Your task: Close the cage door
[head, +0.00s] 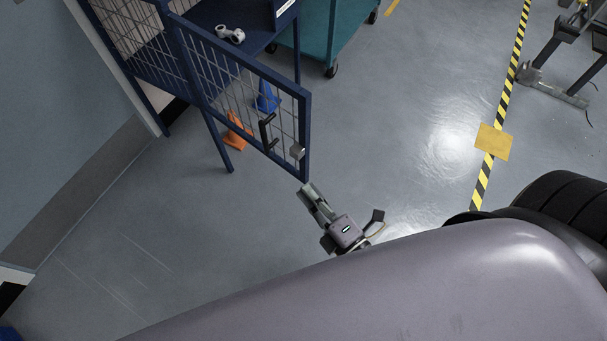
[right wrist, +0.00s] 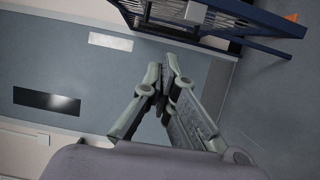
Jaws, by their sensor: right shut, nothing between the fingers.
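The cage door (head: 235,85) is a dark blue frame with wire mesh. In the head view it stands open, swung out over the floor from the blue cage frame at upper left. A black pull handle (head: 267,132) and a metal latch box (head: 297,151) sit near its free edge. My right gripper (head: 308,191) is shut and empty, just below the door's free lower corner; whether it touches is unclear. In the right wrist view, my shut fingers (right wrist: 171,68) point toward a grey-blue wall, with part of the door (right wrist: 245,15) above them. My left gripper is out of view.
An orange cone (head: 238,132) and a blue cone (head: 266,98) show through the door mesh. Floor right of the door is clear up to a yellow-black stripe (head: 507,95).

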